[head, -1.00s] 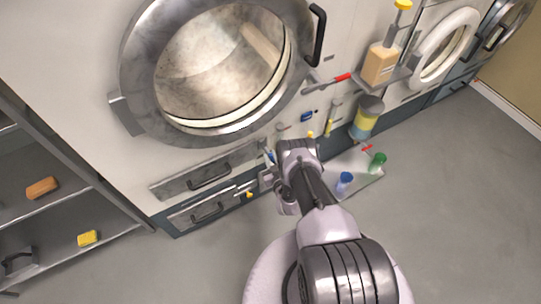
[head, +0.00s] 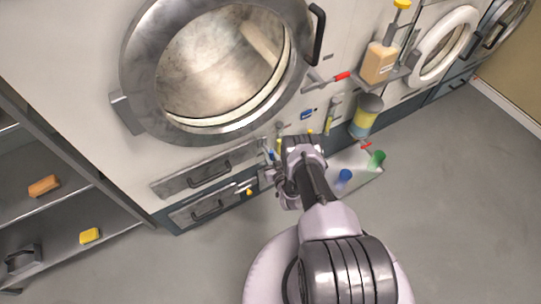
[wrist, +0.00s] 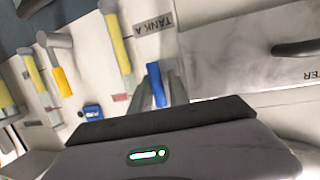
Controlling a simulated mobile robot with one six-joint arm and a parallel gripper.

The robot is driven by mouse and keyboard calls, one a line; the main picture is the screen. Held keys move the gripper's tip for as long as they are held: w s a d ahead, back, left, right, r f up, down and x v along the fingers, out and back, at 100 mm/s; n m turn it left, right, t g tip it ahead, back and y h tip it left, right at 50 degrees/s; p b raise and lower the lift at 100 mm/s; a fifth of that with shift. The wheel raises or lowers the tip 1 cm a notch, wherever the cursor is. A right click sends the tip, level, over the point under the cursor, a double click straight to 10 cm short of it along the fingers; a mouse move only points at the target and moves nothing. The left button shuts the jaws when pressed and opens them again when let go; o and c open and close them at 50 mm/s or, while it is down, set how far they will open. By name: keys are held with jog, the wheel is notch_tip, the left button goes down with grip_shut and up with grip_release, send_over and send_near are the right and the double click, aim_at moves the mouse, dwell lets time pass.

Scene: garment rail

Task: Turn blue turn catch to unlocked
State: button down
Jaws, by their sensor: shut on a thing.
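The blue turn catch (wrist: 155,84) shows in the wrist view as a narrow upright blue bar between the two grey fingers, beside the "TANK A" label. My gripper (wrist: 160,88) is shut on this bar. In the head view a small blue piece (head: 271,155) shows at the machine's lower front, just left of my gripper's wrist. My wrist and arm hide much of that spot, and the fingers are hard to make out there. I cannot tell from the frames which position the catch is in.
A small blue box-like fitting (wrist: 92,111) sits on the panel to the left. Yellow-handled parts (wrist: 119,45) stand out nearby. A drawer handle (wrist: 295,48) is at right. Blue (head: 344,176) and green (head: 376,158) cups stand on a low grey plate. Floor at right is clear.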

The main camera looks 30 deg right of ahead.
jog(key=c, duration=1.3)
grip_release()
jog(key=shift+w+d, duration=0.1)
jog(key=shift+d, duration=0.1)
jog(key=shift+a, duration=0.1)
jog(key=p+v, duration=0.6)
jog(key=v, duration=1.1)
jog(key=shift+s, duration=0.25)
